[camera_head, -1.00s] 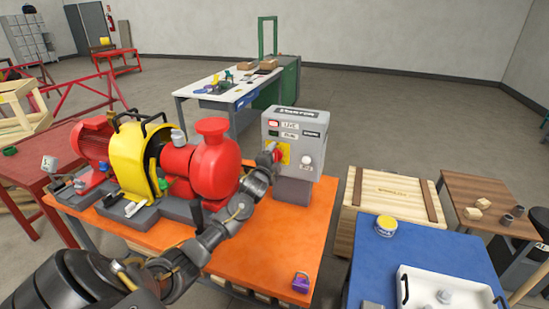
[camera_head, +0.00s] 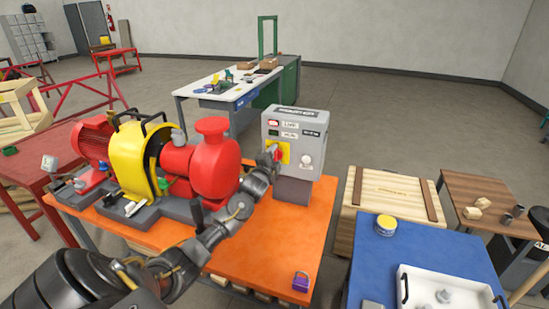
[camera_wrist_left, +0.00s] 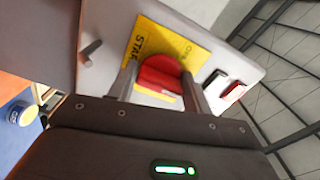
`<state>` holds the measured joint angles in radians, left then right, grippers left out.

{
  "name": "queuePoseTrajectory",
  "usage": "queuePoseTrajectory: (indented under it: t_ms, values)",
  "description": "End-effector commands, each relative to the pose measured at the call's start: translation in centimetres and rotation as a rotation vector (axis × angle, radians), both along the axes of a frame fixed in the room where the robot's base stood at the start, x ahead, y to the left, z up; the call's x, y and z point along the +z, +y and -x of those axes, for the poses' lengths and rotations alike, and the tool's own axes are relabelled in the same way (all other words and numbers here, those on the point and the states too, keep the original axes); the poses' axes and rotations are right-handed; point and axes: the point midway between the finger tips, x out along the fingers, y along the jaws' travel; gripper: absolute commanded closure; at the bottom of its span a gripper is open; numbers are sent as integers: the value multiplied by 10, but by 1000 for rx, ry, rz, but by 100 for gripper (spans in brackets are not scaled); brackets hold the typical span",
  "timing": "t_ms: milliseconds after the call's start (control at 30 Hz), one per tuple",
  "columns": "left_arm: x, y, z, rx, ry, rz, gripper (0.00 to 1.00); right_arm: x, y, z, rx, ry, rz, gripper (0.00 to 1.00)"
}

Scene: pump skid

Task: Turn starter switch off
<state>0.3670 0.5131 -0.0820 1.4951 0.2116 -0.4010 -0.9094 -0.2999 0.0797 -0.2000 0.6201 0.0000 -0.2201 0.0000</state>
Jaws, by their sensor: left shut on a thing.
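The starter box (camera_head: 291,143) is a grey box on a dark grey foot on the orange bench. Its red rotary switch knob (camera_wrist_left: 160,76) sits on a yellow plate (camera_wrist_left: 150,48) with partly readable lettering. My left gripper (camera_wrist_left: 163,88) is at the box front, with a finger on each side of the red knob, shut on it. In the head view my left gripper (camera_head: 272,160) partly covers the knob and plate. My right gripper is not in view.
The red and yellow pump set (camera_head: 170,165) stands left of the box, close to my left arm. A purple padlock (camera_head: 301,282) lies on the orange bench (camera_head: 270,240). A blue table (camera_head: 425,250) with a white tray and a wooden crate (camera_head: 392,205) stand to the right.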

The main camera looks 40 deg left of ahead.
Motion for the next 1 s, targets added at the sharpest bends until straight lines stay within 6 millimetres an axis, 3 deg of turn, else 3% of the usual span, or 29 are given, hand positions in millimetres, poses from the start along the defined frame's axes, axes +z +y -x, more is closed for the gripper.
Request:
queuePoseTrajectory:
  t_ms: [700, 733, 867, 1000]
  values:
    - [-1, 0, 0, 0, 1, 0, 74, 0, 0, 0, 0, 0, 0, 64]
    - [-1, 0, 0, 0, 1, 0, 49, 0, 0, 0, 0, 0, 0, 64]
    - [-1, 0, 0, 0, 1, 0, 32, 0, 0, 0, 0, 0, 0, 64]
    - [0, 0, 0, 0, 1, 0, 31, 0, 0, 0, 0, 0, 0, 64]
